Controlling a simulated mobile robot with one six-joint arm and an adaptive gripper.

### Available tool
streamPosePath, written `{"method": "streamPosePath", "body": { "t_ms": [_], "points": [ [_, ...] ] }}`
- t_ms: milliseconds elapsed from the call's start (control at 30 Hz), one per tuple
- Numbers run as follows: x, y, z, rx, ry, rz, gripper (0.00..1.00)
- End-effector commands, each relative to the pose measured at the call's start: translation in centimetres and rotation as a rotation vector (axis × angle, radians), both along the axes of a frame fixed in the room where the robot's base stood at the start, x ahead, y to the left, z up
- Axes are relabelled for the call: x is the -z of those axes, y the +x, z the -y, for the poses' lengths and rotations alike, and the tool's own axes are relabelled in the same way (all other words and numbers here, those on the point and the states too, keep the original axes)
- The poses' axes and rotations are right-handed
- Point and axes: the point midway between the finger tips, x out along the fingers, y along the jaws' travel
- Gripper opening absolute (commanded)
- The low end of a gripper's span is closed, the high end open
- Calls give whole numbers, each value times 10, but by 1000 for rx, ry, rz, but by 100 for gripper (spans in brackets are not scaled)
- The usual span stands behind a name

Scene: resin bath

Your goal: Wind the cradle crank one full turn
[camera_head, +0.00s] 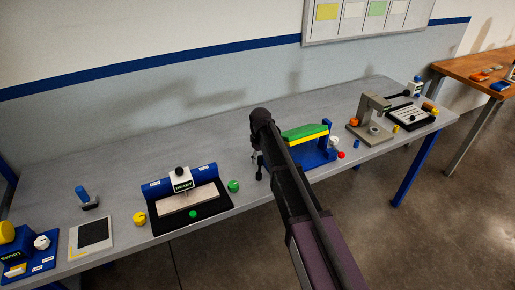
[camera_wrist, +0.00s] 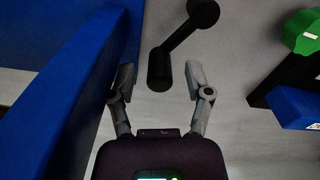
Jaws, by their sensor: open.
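The cradle crank shows in the wrist view as a black arm with a dark hub (camera_wrist: 203,13) at one end and a thick grip (camera_wrist: 159,70) at the other. My gripper (camera_wrist: 160,77) is open, with one grey finger on each side of the grip. Gaps show between the grip and both fingers. In the head view my gripper (camera_head: 258,168) hangs over the bench, just left of the blue cradle (camera_head: 316,156), which carries a green and yellow block (camera_head: 305,132). My arm hides the crank and part of the cradle there.
Left of my gripper is a blue READY station (camera_head: 182,184) with a green knob (camera_head: 233,186); this knob also shows in the wrist view (camera_wrist: 303,32). A grey press (camera_head: 371,118) stands to the right. The rear of the grey bench (camera_head: 175,140) is clear.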

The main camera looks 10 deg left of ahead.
Motion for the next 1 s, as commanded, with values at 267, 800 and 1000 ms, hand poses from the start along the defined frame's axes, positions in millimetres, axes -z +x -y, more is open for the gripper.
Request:
{"method": "streamPosePath", "body": {
  "t_ms": [267,800,1000],
  "points": [
    [0,0,-5,-81,0,0,65],
    [0,-8,-24,-445,0,0,65],
    [-14,-9,-27,-518,0,0,65]
  ]
}}
